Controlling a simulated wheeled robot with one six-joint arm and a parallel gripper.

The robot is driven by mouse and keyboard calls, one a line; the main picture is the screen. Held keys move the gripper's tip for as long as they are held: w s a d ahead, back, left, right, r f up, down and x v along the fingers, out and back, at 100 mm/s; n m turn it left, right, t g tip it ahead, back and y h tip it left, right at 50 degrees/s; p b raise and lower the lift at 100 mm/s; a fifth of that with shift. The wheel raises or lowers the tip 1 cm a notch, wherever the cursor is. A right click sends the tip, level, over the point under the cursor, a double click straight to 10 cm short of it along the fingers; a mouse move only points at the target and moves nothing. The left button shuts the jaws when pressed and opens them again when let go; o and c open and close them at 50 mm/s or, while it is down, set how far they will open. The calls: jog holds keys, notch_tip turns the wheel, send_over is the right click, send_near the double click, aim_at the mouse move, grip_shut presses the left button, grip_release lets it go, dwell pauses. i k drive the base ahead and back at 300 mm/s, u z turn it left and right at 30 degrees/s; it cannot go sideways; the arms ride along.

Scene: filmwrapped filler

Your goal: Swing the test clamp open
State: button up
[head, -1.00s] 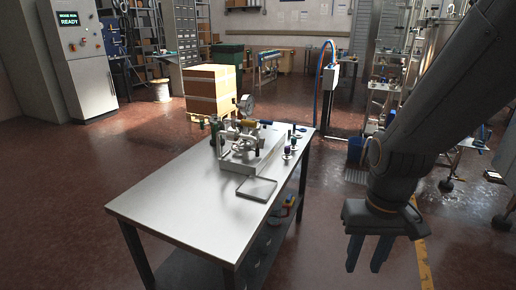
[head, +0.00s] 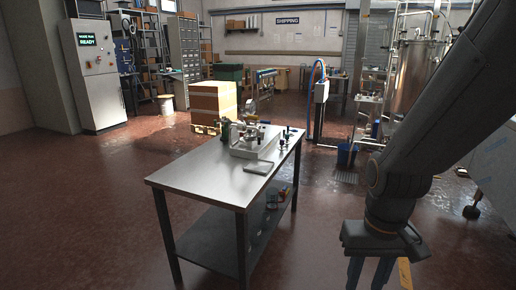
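The test fixture (head: 247,150), a grey block with metal fittings, a round gauge and small dark knobs, stands at the far end of a steel table. The test clamp appears to be among these fittings, but it is too small to make out or to tell open from closed. My gripper (head: 370,274) hangs fingers-down at the lower right, in front of and to the right of the table, well apart from the fixture. Its two fingers are apart with nothing seen between them; their tips are cut off by the frame edge.
The steel table (head: 205,179) has a bare near half and a lower shelf with small items. A flat grey tray (head: 258,167) lies beside the fixture. A stacked carton (head: 213,101) stands behind. Red floor is clear at left. A blue bucket (head: 347,156) stands at right.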

aim_at(249, 139)
jog(key=z, duration=0.75)
jog(key=i, duration=1.9)
jog(key=u, duration=0.85)
